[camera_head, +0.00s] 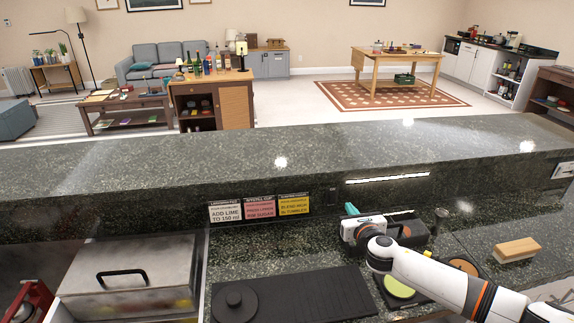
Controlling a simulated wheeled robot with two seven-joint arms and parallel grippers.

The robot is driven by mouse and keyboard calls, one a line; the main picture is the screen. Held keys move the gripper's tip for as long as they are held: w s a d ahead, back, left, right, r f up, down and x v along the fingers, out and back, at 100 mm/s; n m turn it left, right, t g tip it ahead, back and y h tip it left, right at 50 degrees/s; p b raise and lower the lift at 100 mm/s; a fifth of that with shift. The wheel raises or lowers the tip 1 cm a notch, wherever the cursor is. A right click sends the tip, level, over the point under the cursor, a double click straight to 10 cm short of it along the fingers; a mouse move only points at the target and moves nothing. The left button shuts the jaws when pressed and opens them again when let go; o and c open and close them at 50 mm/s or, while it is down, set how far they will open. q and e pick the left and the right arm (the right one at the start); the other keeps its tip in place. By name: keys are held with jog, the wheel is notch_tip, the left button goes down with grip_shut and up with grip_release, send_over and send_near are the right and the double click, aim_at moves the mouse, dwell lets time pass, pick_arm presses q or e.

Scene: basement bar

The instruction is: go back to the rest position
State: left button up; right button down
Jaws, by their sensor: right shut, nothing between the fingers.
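My right arm (440,278) reaches in from the lower right over the bar's lower counter. My right gripper (360,228) is at its end, above the counter close to the raised granite ledge. It is shut and holds nothing; its fingertips are hard to make out. A dark box-like thing (412,234) is just right of the gripper, and a small teal thing (351,209) shows just behind it. I cannot tell whether the gripper touches either. My left gripper and arm are not in view.
A black mat (310,298) with a round black piece lies left of my arm. Coasters (398,287) lie under the arm. A wooden brush-like block (516,249) is at right, a metal lidded box (130,270) at left. The granite ledge (290,165) runs across behind, its top clear.

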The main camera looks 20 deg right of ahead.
jog(key=s+a+f+m+g, duration=0.1)
jog(key=s+a+f+m, duration=0.2)
jog(key=s+a+m, duration=0.1)
jog(key=s+a+f+m+g, duration=0.2)
jog(key=s+a+f+m, duration=0.1)
jog(key=s+a+m, duration=0.2)
jog(key=s+a+f+m+g, duration=0.2)
jog(key=s+a+f+m, duration=0.1)
jog(key=m, duration=0.3)
jog(key=shift+s+a+f, duration=0.3)
jog(key=shift+s+a, duration=0.4)
jog(key=shift+a, duration=0.05)
jog(key=s+a+f+m+g+y, duration=0.15)
jog(key=s+a+m+g, duration=0.25)
jog(key=s+m, duration=0.55)
jog(key=s+a+m+g+y, duration=0.25)
jog(key=s+a+m, duration=0.35)
jog(key=s, duration=0.6)
notch_tip(320, 180, down, 27)
jog(key=s+d+g+b, duration=0.1)
jog(key=d+g+b, duration=0.1)
jog(key=s+d+f+g+b, duration=0.1)
jog(key=s+d+f, duration=0.1)
jog(key=s+f, duration=1.4)
jog(key=shift+s+d+f, duration=0.25)
jog(key=shift+s+f, duration=0.1)
jog(key=shift+f, duration=0.5)
